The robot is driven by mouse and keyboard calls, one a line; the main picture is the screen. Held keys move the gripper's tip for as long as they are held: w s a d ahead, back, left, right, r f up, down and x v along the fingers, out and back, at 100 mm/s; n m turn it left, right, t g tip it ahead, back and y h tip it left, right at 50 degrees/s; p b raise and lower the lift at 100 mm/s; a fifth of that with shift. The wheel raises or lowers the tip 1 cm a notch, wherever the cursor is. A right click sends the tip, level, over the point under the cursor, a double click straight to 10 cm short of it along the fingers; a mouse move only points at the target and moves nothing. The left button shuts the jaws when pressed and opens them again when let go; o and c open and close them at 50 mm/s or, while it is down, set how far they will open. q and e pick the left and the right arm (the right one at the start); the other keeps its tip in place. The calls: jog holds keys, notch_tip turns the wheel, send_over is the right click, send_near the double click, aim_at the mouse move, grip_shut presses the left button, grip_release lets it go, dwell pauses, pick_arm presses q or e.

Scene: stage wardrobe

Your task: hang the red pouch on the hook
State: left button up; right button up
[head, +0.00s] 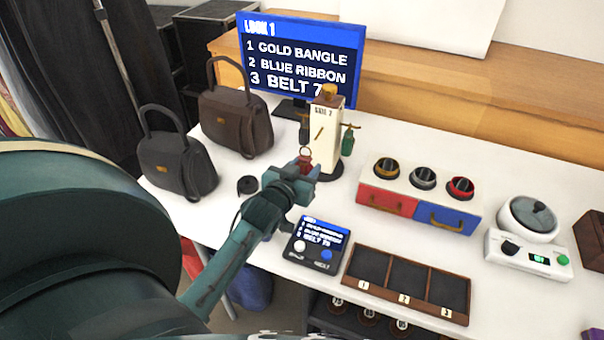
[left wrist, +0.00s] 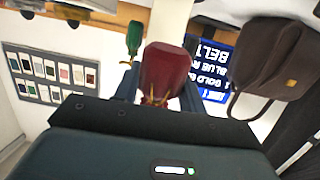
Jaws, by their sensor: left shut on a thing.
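The red pouch (head: 305,157) is held in my left gripper (head: 303,172), right in front of the cream hook stand (head: 325,130). In the left wrist view the red pouch (left wrist: 166,70) sits between the fingertips (left wrist: 156,98), with a gold tie near them. A green pouch (head: 347,142) hangs from the stand's right arm and also shows in the left wrist view (left wrist: 134,38). A dark item (head: 304,131) is at the stand's left side, just above the red pouch. I cannot tell whether the red pouch touches a hook. My right gripper is not in view.
Two handbags, black (head: 177,165) and brown (head: 236,118), stand left of the stand. A screen (head: 302,57) is behind it. A red and blue drawer box (head: 419,205), a sectioned tray (head: 406,286) and a small panel (head: 315,243) lie to the right and front.

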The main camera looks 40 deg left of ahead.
pick_arm(q)
jog(key=shift+b+x, duration=0.8)
jog(key=shift+x, duration=0.55)
jog(key=shift+r+b+x, duration=0.15)
jog(key=shift+b+x, duration=0.65)
jog(key=shift+x, duration=0.35)
jog(key=shift+r+b+x, duration=0.15)
jog(key=shift+b+x, duration=0.65)
jog(key=shift+x, duration=0.3)
jog(key=shift+w+a+f, duration=0.25)
jog(key=shift+w+a, duration=0.05)
jog(key=shift+w, duration=0.45)
pick_arm(e)
jog(key=shift+w+a+f+m+y, duration=0.1)
jog(key=shift+a+f+m+y, duration=0.1)
jog(key=shift+f, duration=0.4)
jog(key=shift+w+a+f+m+y, duration=0.1)
jog(key=shift+a+f+m, duration=0.1)
jog(key=shift+f, duration=0.4)
pick_arm(q)
jog(key=shift+f, duration=0.15)
pick_arm(e)
jog(key=shift+f, duration=0.1)
pick_arm(q)
jog(key=o, duration=1)
jog(key=shift+o, duration=0.2)
jog(key=shift+s, duration=0.1)
